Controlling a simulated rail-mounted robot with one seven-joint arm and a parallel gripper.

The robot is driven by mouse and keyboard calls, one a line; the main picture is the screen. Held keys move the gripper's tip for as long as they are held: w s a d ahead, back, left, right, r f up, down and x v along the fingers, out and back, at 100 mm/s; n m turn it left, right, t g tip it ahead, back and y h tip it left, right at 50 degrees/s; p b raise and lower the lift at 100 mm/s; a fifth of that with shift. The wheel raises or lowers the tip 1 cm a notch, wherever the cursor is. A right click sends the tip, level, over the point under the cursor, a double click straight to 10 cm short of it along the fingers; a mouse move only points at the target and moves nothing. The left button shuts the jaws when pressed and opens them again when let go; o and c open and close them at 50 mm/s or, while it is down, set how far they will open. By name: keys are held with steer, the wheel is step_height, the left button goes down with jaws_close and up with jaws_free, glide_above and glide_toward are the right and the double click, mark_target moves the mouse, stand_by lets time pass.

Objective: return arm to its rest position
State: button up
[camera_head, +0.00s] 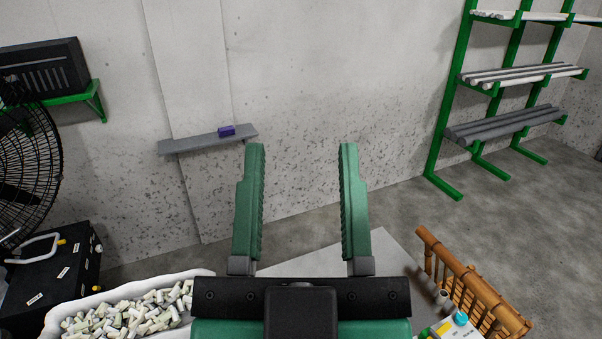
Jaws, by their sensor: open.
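My gripper (302,153) is in the lower middle of the head view, with its two green fingers pointing up and away. The fingers are wide apart and nothing is between them. Behind them show the concrete wall and floor. The gripper's dark base hides part of a grey flat surface (395,255) below it. No blue cable shows in this view.
A white tub (190,275) of small pale pieces stands at the lower left, a wooden rack (470,290) at the lower right. A fan (28,165) and black case (50,275) are at left. A wall shelf (195,143) holds a purple block (227,131). Green racking (452,110) stands at right.

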step_height(320, 180, up, 14)
steer(key=p, duration=1.4)
steer(key=shift+r, duration=0.2)
steer(key=shift+a, duration=0.1)
